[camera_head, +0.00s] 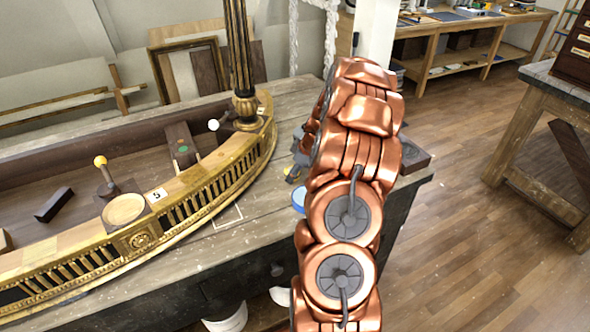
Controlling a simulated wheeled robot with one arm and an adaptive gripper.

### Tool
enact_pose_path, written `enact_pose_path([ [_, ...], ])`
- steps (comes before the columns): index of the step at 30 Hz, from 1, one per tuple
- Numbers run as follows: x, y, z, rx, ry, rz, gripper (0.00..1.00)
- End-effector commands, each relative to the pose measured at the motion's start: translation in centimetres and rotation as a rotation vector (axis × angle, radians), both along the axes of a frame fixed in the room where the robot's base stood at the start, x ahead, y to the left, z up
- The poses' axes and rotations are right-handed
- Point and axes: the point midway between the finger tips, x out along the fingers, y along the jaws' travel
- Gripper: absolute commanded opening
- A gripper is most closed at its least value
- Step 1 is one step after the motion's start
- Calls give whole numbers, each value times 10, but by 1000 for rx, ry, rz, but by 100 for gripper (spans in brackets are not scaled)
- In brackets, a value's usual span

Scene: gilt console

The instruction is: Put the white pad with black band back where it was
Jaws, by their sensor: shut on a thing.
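My gripper (294,174) shows only in part, just left of my copper arm, low over the right part of the grey wooden table (262,215). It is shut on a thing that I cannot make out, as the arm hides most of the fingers. A small yellow part shows beside the fingers. I cannot clearly pick out the white pad with black band. A small white plate with a black mark (157,194) lies on the curved gilt rim (190,200). A white outlined square (228,217) is on the bare tabletop in front of the rim.
A blue and white round thing (299,200) shows beside my arm. A dark block (414,156) sits at the table's right end. A black and gold column (240,60) rises from the gilt rim. A yellow-knobbed lever (103,171) and a black block (54,205) are inside the console.

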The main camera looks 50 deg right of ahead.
Motion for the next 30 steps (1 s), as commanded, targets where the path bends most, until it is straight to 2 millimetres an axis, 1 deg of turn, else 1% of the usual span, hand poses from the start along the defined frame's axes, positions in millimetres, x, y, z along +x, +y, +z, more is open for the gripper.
enact_pose_path([
  [10,0,0,-4,0,-1,0,10],
  [11,0,0,-3,0,0,0,54],
  [18,0,0,-2,0,0,0,79],
  [26,0,0,-2,0,0,0,79],
  [30,0,0,1,0,0,0,79],
])
